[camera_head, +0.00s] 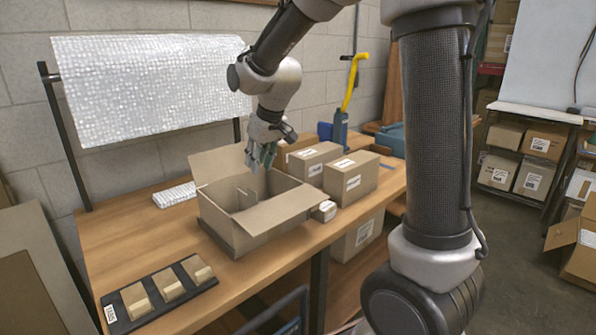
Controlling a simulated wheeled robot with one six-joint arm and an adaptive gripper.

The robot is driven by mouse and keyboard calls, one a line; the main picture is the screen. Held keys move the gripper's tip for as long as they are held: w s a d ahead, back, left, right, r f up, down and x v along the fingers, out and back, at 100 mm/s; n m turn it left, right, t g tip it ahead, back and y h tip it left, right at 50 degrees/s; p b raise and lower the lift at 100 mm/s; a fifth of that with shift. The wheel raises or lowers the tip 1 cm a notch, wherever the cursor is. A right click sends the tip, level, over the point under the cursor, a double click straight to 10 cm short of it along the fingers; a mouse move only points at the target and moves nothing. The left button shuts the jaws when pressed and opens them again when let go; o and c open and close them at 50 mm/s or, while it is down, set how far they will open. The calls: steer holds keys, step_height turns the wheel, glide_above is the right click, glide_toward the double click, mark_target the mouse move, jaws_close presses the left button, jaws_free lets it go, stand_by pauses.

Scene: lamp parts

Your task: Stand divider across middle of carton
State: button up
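The open carton (216,217) stands on the wooden workbench with its flaps folded outward. Inside it, a small upright cardboard panel (246,197) shows near the middle; it looks like the divider. Its lower part is hidden by the carton's near wall and flap, so I cannot tell if it spans the full width. My gripper (260,163) points down above the carton's far side, over the opening. Its fingertips appear apart and I see nothing between them. The gripper looks clear of the panel.
A black tray (158,293) with several cardboard blocks lies at the front left. A bubble-wrap roll (150,85) hangs behind. A tape dispenser (341,125) stands at the back.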

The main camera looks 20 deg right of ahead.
steer(key=s+d+r+m, duration=0.1)
steer(key=s+d, duration=0.3)
steer(key=s, duration=0.6)
steer(key=s+d+r+m+h, duration=0.1)
steer(key=s+d+r, duration=0.1)
steer(key=s+d, duration=0.3)
steer(key=s+d+r+m, duration=0.1)
steer(key=s+d, duration=0.3)
steer(key=s, duration=1)
steer(key=shift+s+d+r+m, duration=0.2)
steer(key=shift+s+r+m, duration=0.15)
steer(key=shift+r, duration=0.1)
